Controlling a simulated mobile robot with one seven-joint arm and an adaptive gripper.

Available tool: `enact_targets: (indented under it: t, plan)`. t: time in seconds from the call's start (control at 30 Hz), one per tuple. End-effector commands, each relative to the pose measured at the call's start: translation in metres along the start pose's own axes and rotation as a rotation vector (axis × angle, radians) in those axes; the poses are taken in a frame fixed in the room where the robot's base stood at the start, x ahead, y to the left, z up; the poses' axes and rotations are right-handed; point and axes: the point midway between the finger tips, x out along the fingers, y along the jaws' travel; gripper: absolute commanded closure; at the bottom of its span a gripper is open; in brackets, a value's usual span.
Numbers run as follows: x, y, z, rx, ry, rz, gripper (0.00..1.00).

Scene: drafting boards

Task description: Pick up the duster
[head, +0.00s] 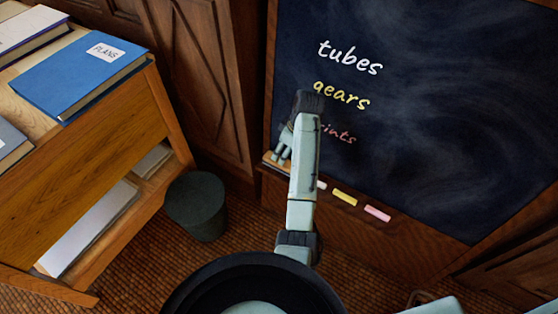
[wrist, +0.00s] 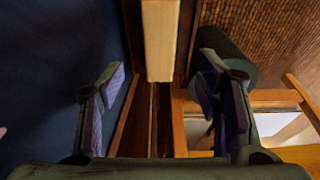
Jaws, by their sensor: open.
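The duster (head: 272,161), a pale wooden block, lies on the chalk ledge at the lower left corner of the blackboard. It also shows in the wrist view (wrist: 160,40), at top centre, with its near end lined up between the fingers. My gripper (head: 283,148) is over the duster in the head view and partly covers it. In the wrist view my gripper (wrist: 162,76) is open, one finger on each side of the duster with gaps. I cannot tell whether the fingertips are level with it or above it.
White, yellow (head: 345,197) and pink (head: 377,213) chalks lie farther right along the ledge. The blackboard (head: 440,110) rises behind the ledge. A dark bin (head: 197,206) stands on the floor at left, beside a wooden desk (head: 95,170) with books.

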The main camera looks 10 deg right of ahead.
Motion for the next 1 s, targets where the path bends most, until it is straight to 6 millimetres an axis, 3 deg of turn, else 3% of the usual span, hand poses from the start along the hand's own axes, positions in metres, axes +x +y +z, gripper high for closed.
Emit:
enact_targets:
  t: [0.6,0.87,1.0]
  plan:
    - [0.068,0.0,0.003,-0.001,0.0,0.003,0.42]
    - [0.07,0.001,0.003,-0.001,0.001,0.004,0.42]
    - [0.07,0.001,0.003,-0.001,0.001,0.004,0.51]
